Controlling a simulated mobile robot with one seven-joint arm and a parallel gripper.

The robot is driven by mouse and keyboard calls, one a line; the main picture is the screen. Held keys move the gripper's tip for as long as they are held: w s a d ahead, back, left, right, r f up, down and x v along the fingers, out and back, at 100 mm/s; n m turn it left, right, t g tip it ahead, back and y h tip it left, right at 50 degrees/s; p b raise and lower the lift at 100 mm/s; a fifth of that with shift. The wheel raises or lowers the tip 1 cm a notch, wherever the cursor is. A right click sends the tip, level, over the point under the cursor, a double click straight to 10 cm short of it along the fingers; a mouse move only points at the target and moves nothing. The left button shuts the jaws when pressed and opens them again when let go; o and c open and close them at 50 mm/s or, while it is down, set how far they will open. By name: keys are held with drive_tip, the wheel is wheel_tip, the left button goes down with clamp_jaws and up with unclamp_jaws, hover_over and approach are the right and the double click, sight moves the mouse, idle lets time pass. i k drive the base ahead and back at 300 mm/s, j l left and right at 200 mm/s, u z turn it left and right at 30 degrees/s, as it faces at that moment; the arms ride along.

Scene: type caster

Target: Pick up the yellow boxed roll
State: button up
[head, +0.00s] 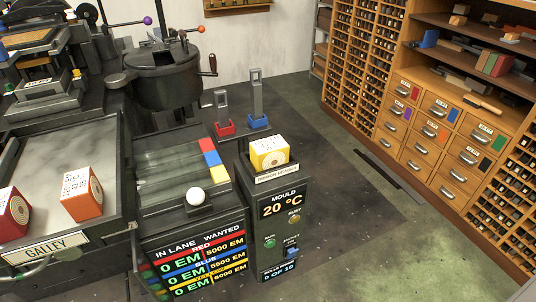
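The yellow boxed roll (268,158) is a yellow box with a white printed face.
An orange boxed roll (81,194) and a red boxed roll (12,214) stand on the galley table (58,143) at left. A white ball (195,196) is beside the mould stand (282,215). Red (224,126) and blue (258,120) tools stand behind.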

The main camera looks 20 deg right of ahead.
sight(268, 152)
drive_tip(key=l+u, duration=0.2)
drive_tip(key=l, duration=0.2)
drive_tip(key=k+l+u, duration=0.15)
drive_tip(key=l, duration=0.25)
drive_tip(key=k+l+u, duration=0.2)
drive_tip(key=l, duration=0.2)
drive_tip(key=i, duration=0.1)
